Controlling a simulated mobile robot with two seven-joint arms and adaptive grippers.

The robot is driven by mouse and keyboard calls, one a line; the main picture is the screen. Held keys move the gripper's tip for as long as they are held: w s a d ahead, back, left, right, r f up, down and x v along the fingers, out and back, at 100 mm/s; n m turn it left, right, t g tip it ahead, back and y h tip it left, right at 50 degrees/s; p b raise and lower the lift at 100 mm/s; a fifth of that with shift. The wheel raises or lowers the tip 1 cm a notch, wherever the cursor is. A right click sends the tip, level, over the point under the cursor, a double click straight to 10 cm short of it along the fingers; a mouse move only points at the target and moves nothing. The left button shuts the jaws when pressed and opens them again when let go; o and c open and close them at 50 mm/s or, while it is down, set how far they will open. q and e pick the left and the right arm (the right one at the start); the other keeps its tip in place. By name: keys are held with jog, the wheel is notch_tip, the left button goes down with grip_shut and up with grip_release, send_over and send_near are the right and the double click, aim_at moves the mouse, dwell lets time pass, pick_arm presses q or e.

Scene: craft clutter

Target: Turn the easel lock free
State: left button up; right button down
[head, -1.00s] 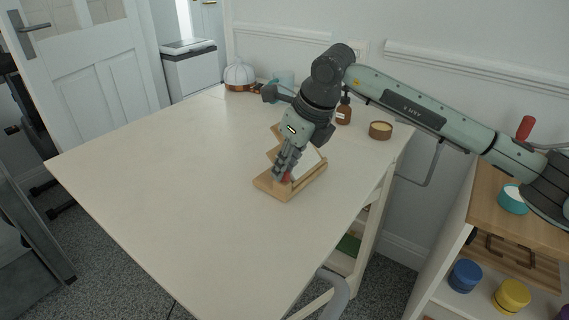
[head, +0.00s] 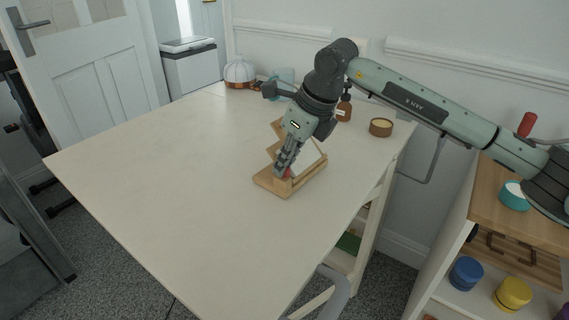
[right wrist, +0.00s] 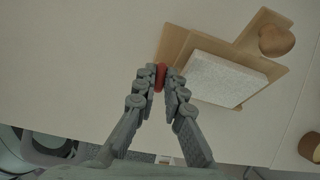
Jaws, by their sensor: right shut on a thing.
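A small wooden easel (head: 268,181) stands on the table, and it also shows in the right wrist view (right wrist: 172,42). Its lock is a small red knob (right wrist: 160,77) on the near side of the base. My right gripper (head: 281,172) comes down from above and is shut on the red lock, with one finger on each side of it in the right wrist view. The fingers hide part of the lock in the head view. A pale panel (right wrist: 222,78) rests on the easel. My left gripper is not in view.
A brown bottle (head: 344,108), a round tin (head: 380,127) and a white-domed copper item (head: 240,73) stand along the back of the table. The left and front of the table (head: 170,160) are clear. A wooden-topped shelf unit (head: 485,205) with paint jars stands at the right.

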jog(key=n+g+b, duration=0.1)
jog(key=n+b, duration=0.1)
jog(key=n, duration=0.2)
jog(key=shift+w+y, duration=0.15)
jog(key=shift+y, duration=0.25)
jog(key=n+g+b, duration=0.1)
jog(key=n, duration=0.2)
jog(key=shift+w+n+g, duration=0.1)
jog(key=shift+n+g, duration=0.3)
jog(key=n+g, duration=0.1)
jog(key=n, duration=0.1)
jog(key=shift+r+n, duration=0.1)
jog(key=shift+n, duration=0.3)
jog(key=n+g, duration=0.1)
jog(key=n, duration=0.2)
jog(key=shift+w+h, duration=0.15)
jog(key=shift+h, duration=0.25)
jog(key=shift+a+n+g+h, duration=0.1)
jog(key=shift+n+g+h, duration=0.35)
jog(key=shift+n, duration=1.15)
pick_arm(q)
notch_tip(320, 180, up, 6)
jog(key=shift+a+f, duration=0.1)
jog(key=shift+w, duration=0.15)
